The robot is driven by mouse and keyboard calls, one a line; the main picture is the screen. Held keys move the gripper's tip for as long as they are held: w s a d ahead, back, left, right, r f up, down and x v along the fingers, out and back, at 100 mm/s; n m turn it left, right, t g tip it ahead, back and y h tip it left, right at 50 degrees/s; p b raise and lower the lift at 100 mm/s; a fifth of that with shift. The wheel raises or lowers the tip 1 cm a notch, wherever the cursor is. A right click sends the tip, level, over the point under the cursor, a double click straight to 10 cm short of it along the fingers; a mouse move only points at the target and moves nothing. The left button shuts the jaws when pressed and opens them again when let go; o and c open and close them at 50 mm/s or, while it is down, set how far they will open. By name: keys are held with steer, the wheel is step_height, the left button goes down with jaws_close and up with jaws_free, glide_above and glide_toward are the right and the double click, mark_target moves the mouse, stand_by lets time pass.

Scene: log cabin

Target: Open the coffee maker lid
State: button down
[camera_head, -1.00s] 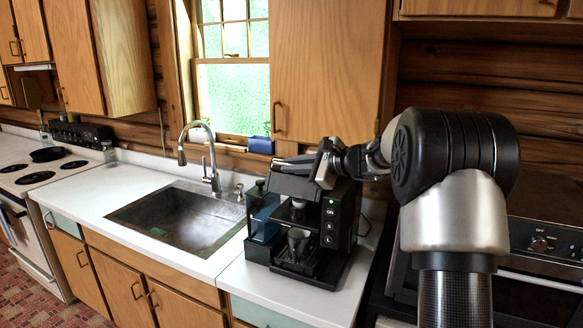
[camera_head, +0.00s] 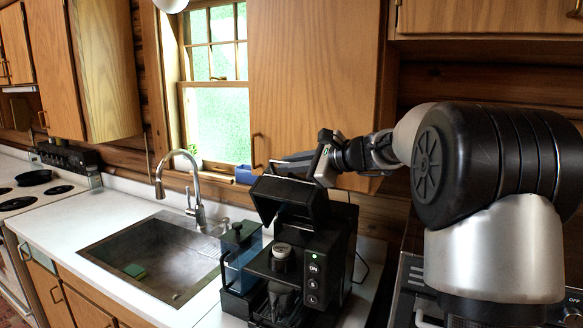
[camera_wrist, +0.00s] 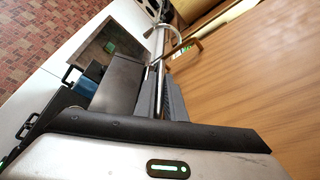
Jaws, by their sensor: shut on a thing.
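The black coffee maker (camera_head: 314,272) stands on the white counter right of the sink. Its lid (camera_head: 288,203) is raised and tilted up at the top front, and a round part shows beneath it. My gripper (camera_head: 290,164) reaches in from the right and is shut on the lid's upper edge. In the wrist view, the gripper fingers (camera_wrist: 163,98) lie against the dark lid panel (camera_wrist: 118,84). The exact contact is partly hidden. A cup sits below the brew head.
The sink (camera_head: 150,258) and its tall faucet (camera_head: 196,190) lie left of the machine. A wooden cabinet (camera_head: 315,75) hangs close above my gripper. A stove (camera_head: 35,185) is at far left. The counter's front is narrow.

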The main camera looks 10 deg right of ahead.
steer(key=shift+w+d+r, duration=0.1)
steer(key=shift+w+d, duration=0.05)
steer(key=shift+d, duration=0.05)
stand_by(0.3)
steer(key=c, duration=2.1)
jaws_free()
steer(key=b+v, duration=0.2)
steer(key=v, duration=1.5)
steer(key=shift+d+r, duration=0.1)
steer(key=shift+d, duration=0.05)
